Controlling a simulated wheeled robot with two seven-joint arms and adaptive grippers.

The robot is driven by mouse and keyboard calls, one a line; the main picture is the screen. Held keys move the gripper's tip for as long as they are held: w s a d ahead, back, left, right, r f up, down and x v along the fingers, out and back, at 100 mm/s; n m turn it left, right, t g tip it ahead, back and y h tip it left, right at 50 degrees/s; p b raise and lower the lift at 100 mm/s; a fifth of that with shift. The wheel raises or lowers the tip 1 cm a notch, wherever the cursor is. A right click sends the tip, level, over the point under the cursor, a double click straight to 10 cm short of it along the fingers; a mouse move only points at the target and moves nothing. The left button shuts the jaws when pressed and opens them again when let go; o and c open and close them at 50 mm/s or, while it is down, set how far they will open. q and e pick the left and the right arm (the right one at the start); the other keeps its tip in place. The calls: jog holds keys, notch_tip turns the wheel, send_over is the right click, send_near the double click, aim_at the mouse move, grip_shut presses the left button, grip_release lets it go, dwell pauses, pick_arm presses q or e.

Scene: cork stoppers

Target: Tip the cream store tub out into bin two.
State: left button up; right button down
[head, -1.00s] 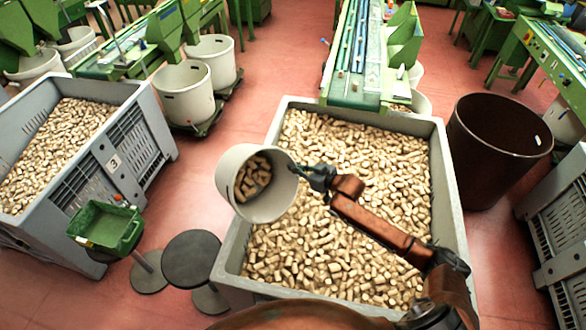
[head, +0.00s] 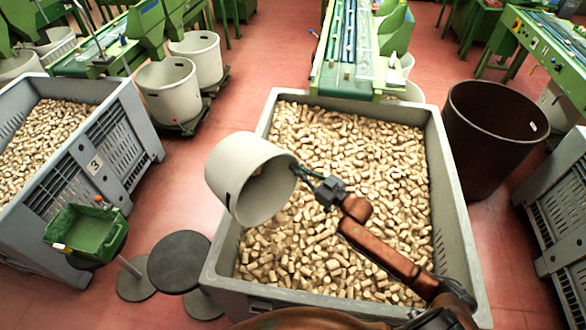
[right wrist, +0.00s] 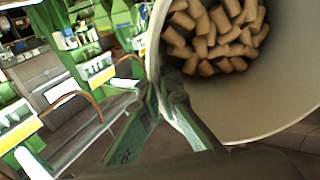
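The cream tub (head: 238,165) hangs in the air over the left part of the middle grey bin, tilted with its mouth toward the lower right. My right gripper (head: 299,172) is shut on its rim. In the right wrist view the fingers (right wrist: 165,98) pinch the rim of the tub (right wrist: 255,110), and several corks (right wrist: 215,35) lie inside it. The middle bin (head: 448,190) is nearly full of corks (head: 340,215); no number shows on it, so I cannot confirm it is bin two. My left gripper is not in view.
A grey bin marked 3 (head: 112,150) with corks stands at left. A green tray (head: 88,232) and a dark round stool (head: 178,262) stand between the bins. A dark brown barrel (head: 490,150) is right of the middle bin. A green conveyor (head: 345,75) meets its far edge.

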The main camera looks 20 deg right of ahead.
jog(key=s+t+b, duration=0.1)
jog(key=b, duration=0.1)
jog(key=s+d+t+y+b, duration=0.1)
jog(key=s+t+y+b, duration=0.1)
jog(key=b, duration=0.1)
jog(key=shift+s+d+r+b, duration=0.15)
jog(key=shift+s+r+b, duration=0.15)
jog(key=shift+s, duration=0.1)
jog(key=shift+s+d+r+n+t+b, duration=0.3)
jog(key=shift+s+t+b, duration=0.25)
jog(key=shift+b, duration=0.2)
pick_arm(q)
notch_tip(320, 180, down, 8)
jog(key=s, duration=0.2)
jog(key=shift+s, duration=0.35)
pick_arm(e)
jog(key=shift+s+r+t+y, duration=0.25)
jog(key=shift+s+y, duration=0.05)
